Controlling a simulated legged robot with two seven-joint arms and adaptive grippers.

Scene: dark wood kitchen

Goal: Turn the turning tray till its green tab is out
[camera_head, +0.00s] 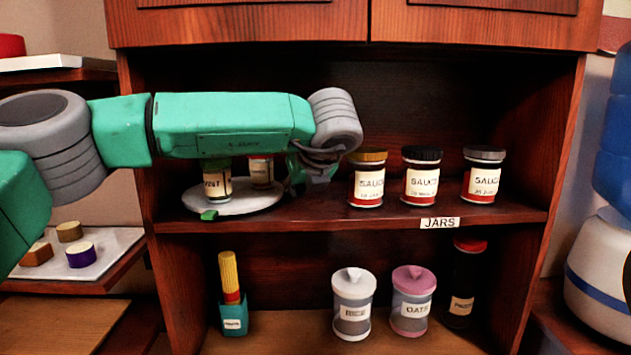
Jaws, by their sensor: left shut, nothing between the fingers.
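The turning tray (252,208) is a pale round disc on the upper shelf, at its left end. Its green tab (209,215) shows at the tray's front left rim, near the shelf's front edge. Two labelled jars, a front one (217,184) and one behind it (261,173), stand on the tray, their tops partly hidden by my green left arm. My left gripper (316,178) is shut and empty at the tray's right side; I cannot tell whether it touches the rim. My right gripper is not in view.
Three sauce jars (367,182) stand on the same shelf just right of my gripper, above a JARS label (439,223). The lower shelf holds a grey canister (353,305), a pink-lidded canister (411,303), a dark bottle (462,290) and a yellow-topped bottle (231,295).

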